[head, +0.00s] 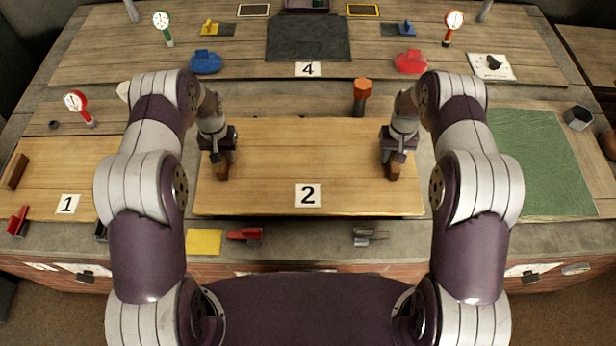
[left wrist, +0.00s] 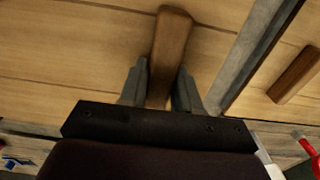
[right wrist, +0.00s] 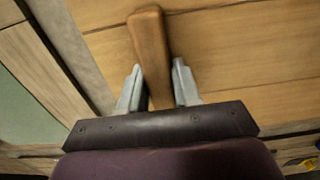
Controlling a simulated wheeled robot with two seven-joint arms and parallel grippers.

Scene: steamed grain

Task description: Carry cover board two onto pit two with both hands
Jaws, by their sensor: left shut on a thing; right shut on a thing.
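Cover board two (head: 308,150) is a wide pale wooden board marked with a white "2" label (head: 308,195), lying level in the middle of the head view. It has a brown wooden handle near each end. My left gripper (head: 221,158) is shut on the left handle (left wrist: 172,40). My right gripper (head: 395,158) is shut on the right handle (right wrist: 150,35). The wrist views show each handle between the fingers. Pit two is not visible; whatever is under the board is hidden. I cannot tell whether the board rests or is slightly raised.
Board one (head: 85,160) lies to the left, with its own handle (head: 17,171). A green surface (head: 540,160) lies to the right. An orange-topped post (head: 361,97) stands just behind board two. A yellow square (head: 204,242), red clamp (head: 245,235) and grey clamp (head: 369,236) lie in front.

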